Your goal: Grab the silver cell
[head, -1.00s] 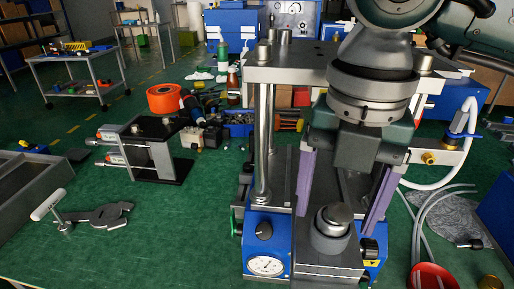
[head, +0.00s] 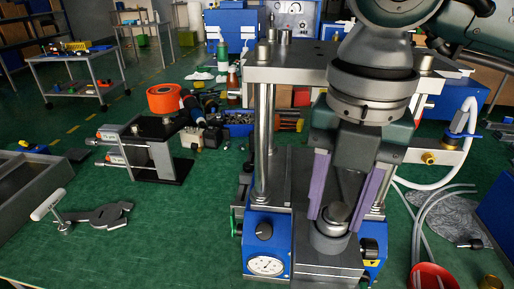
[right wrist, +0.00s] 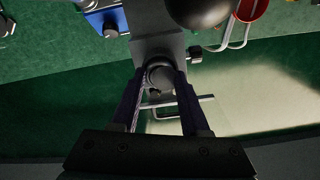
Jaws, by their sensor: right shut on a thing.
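The silver cell (head: 336,213) is a short metal cylinder with a rounded top, at the front of the crimping press. It sits upright at the grey round seat (head: 330,243) on the press base. My right gripper (head: 335,221) comes down from above, its two purple fingers shut on the cell from left and right. In the right wrist view the cell (right wrist: 160,75) shows between the dark fingertips of the same gripper (right wrist: 160,82). The cell's lower part is hidden. My left gripper is in no view.
The press has a blue base with a gauge (head: 266,265), steel posts (head: 262,140) and a top plate (head: 290,68) around my right gripper. A T-handled tool (head: 48,204) lies front left.

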